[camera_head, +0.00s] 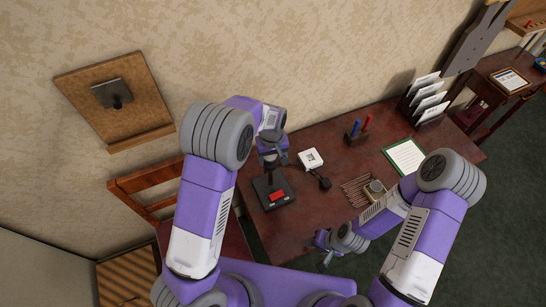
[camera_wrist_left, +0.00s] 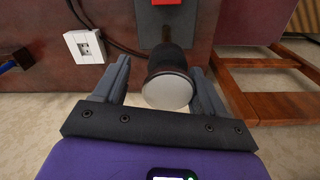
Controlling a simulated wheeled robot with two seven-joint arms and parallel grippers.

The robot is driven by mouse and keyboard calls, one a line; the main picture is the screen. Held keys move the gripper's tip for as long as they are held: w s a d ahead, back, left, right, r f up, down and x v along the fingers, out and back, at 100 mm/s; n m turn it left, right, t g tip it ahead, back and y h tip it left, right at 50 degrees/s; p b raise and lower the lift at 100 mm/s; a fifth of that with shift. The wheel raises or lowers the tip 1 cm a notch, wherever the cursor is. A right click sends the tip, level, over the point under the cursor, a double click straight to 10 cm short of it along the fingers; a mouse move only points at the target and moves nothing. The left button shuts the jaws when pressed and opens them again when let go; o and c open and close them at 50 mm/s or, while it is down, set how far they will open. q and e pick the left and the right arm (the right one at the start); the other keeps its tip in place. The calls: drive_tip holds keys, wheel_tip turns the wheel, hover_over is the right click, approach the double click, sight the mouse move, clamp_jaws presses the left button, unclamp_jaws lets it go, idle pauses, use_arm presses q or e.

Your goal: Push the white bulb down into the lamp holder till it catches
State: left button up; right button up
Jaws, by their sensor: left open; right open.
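The white bulb (camera_wrist_left: 168,91) shows end-on in the left wrist view, at the mouth of the dark cylindrical lamp holder (camera_wrist_left: 167,57). How deep it sits I cannot tell. The holder rises from a black base (camera_head: 262,190) with a red switch (camera_head: 277,196) on the table. My left gripper (camera_head: 271,153) is above the holder and hides the bulb in the head view. In the left wrist view its open fingers (camera_wrist_left: 160,85) stand on either side of the bulb, with gaps visible. My right gripper (camera_head: 325,262) is open and empty near the table's front edge.
A white socket box (camera_head: 311,158) with a black plug (camera_head: 325,183) lies right of the lamp base on the dark red table (camera_head: 306,221). A wooden chair (camera_head: 150,183) is at left.

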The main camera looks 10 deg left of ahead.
use_arm(q)
drive_tip(key=shift+s+a+f, duration=0.45)
drive_tip(key=shift+s+f, duration=0.05)
drive_tip(key=shift+f, duration=0.25)
use_arm(e)
drive_tip(key=shift+f, duration=0.1)
use_arm(q)
drive_tip(key=r, duration=0.1)
drive_tip(key=w+r, duration=0.1)
drive_tip(key=r, duration=0.1)
drive_tip(key=shift+r, duration=0.15)
use_arm(e)
drive_tip(key=shift+w+a, duration=0.2)
drive_tip(key=shift+w, duration=0.15)
use_arm(q)
drive_tip(key=r, duration=0.4)
drive_tip(key=shift+s+d+r+p, duration=0.25)
drive_tip(key=shift+d+r+p, duration=0.05)
drive_tip(key=shift+d+p, duration=0.1)
drive_tip(key=shift+w+r, duration=0.1)
drive_tip(key=shift+r, duration=0.45)
use_arm(e)
drive_tip(key=shift+s+r, duration=0.15)
drive_tip(key=shift+r, duration=0.25)
drive_tip(key=shift+d, duration=0.1)
